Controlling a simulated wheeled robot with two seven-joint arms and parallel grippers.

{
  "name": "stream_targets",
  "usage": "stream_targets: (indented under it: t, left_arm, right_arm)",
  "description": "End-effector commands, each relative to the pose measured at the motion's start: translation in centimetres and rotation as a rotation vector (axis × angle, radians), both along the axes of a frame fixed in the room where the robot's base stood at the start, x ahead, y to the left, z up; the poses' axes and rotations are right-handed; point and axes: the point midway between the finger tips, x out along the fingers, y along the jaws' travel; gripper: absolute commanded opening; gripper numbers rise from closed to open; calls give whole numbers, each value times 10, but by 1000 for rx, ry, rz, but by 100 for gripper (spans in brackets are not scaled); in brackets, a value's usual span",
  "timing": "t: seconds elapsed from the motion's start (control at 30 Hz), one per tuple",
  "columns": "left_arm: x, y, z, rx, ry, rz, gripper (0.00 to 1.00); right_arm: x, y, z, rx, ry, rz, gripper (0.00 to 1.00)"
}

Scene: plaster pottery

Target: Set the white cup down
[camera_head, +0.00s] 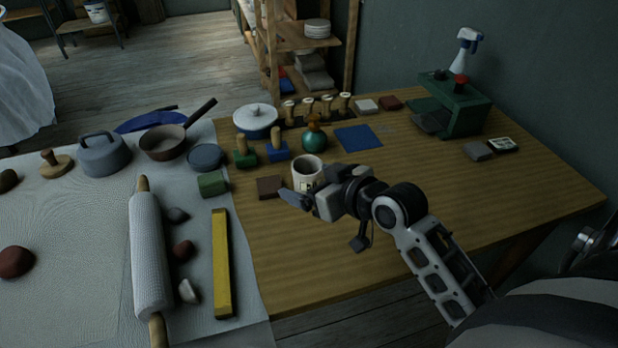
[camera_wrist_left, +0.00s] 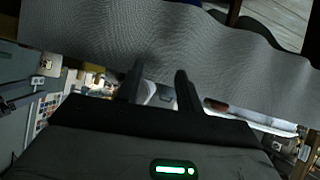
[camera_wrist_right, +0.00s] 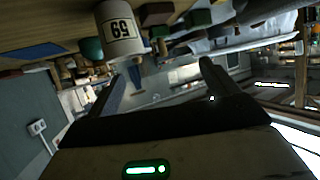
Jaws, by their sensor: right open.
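The white cup (camera_head: 307,168) stands upright on the wooden table, near the table's left side. It also shows in the right wrist view (camera_wrist_right: 119,27), upside down in that picture, with a dark two-digit number on its side. My right gripper (camera_head: 294,198) is just in front of the cup and hides its lower part in the head view. Its two fingers are spread wide with nothing between them, and the cup is outside them. My left gripper (camera_wrist_left: 159,82) shows only in its own wrist view. Its fingers are apart and empty.
Close to the cup are a brown block (camera_head: 269,187), a teal vase (camera_head: 314,138) and a blue stamp (camera_head: 277,151). A blue sheet (camera_head: 358,137) and a green press (camera_head: 466,108) lie farther right. The table's front middle is clear. A rolling pin (camera_head: 150,255) lies on the left cloth.

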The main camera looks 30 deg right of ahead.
Motion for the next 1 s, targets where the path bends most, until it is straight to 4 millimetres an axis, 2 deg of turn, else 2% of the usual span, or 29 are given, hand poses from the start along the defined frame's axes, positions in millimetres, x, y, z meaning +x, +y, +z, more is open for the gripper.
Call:
stream_targets:
  t: [0.03, 0.1, 0.2, 0.27, 0.37, 0.7, 0.8, 1.0]
  left_arm:
    - [1, 0, 1, -2, -5, 0, 36]
    - [1, 0, 3, -4, -8, 0, 36]
    - [1, -1, 3, -5, -8, 0, 36]
    - [1, 0, 2, -5, -7, 1, 36]
    - [1, 0, 1, -5, -7, 1, 36]
    - [0, -1, -4, -13, -1, 3, 36]
    - [-1, -1, -5, -17, 1, 4, 36]
    - [0, -2, -4, -19, -2, 6, 36]
  right_arm:
    - [-13, -8, -3, 9, -27, -74, 87]
    - [-27, -21, -3, -5, -56, -152, 87]
    - [-39, -34, -3, -25, -78, -220, 87]
    - [-39, -38, -4, -33, -84, -238, 87]
    - [-28, -40, -8, -36, -88, -245, 87]
    - [39, -40, -33, -33, -85, -239, 87]
    - [51, -41, -37, -33, -85, -239, 87]
    - [62, -41, -42, -34, -84, -239, 87]
